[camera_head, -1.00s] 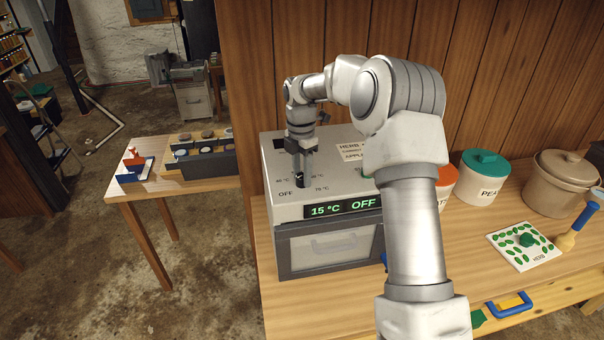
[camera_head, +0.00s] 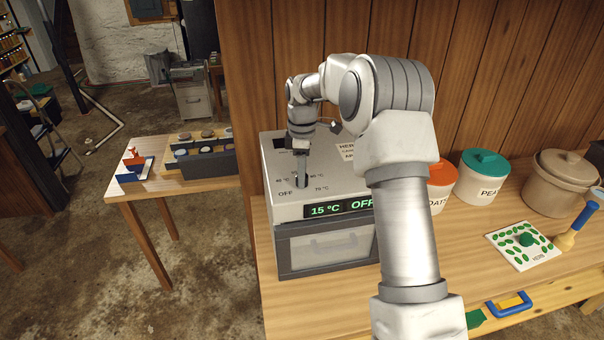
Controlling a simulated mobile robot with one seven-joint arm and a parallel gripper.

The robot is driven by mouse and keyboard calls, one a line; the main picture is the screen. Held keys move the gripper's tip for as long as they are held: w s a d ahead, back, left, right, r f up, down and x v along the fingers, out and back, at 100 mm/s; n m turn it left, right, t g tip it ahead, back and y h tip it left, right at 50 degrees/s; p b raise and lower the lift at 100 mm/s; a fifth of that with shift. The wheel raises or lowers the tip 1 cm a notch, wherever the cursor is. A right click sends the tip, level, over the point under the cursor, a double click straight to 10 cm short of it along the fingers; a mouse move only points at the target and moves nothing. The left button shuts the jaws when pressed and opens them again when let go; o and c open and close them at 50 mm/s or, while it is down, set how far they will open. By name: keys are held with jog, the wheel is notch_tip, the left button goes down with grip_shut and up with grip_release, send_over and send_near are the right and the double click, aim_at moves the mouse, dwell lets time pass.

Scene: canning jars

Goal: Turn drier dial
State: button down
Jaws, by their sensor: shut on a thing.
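The drier (camera_head: 325,251) is a grey and white box with a drawer front, standing on the wooden counter. Its display (camera_head: 326,210) reads 15 °C and OFF in green. Temperature marks and the word OFF ring the dial on its top. My gripper (camera_head: 302,180) points down at the centre of these marks and is shut on the dial. The dial itself is mostly hidden by the fingers, so its setting cannot be read from its shape. My arm hides the right part of the drier's top and display.
Lidded crocks (camera_head: 483,178) stand right of my arm, with a brown pot (camera_head: 556,184) beyond. A herb tray (camera_head: 523,245) and a blue-handled brush (camera_head: 576,228) lie on the counter (camera_head: 470,222). A low side table (camera_head: 140,192) with jars stands left.

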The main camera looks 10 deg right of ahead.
jog(key=m, duration=1.3)
jog(key=shift+m+b, duration=0.4)
jog(key=m, duration=0.3)
jog(key=shift+m, duration=0.3)
jog(key=m, duration=0.3)
jog(key=shift+r+m+t, duration=0.1)
jog(key=shift+m+t, duration=0.2)
jog(key=m, duration=0.6)
jog(key=shift+p, duration=0.35)
jog(key=shift+m, duration=0.3)
jog(key=shift+c, duration=2.3)
grip_release()
jog(key=shift+s, duration=0.1)
